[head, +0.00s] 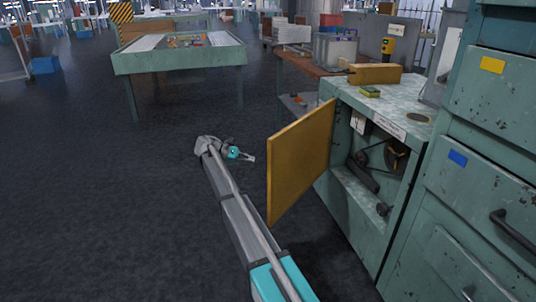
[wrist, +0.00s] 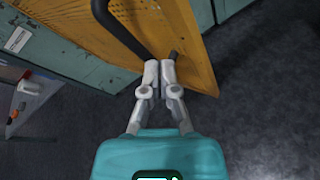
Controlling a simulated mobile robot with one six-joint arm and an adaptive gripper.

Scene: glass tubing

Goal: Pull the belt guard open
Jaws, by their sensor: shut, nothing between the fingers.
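The belt guard (head: 300,160) is a yellow panel on the green machine cabinet (head: 360,235). It stands swung out from the cabinet front, and the belt and pulleys (head: 378,165) inside are exposed. In the wrist view the guard (wrist: 175,25) shows a perforated face with a black bar handle (wrist: 122,30). My gripper (head: 250,158) is left of the guard in the head view. In the wrist view my gripper (wrist: 160,66) is shut and empty, its fingertips close to the handle's lower end. I cannot tell whether they touch it.
Green drawers (head: 480,175) stand close on the right. A yellow block (head: 375,74) and a sponge (head: 371,91) lie on the cabinet top. A brown workbench (head: 310,68) is behind, and a green table (head: 180,58) stands farther back. The dark floor (head: 90,190) to the left is clear.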

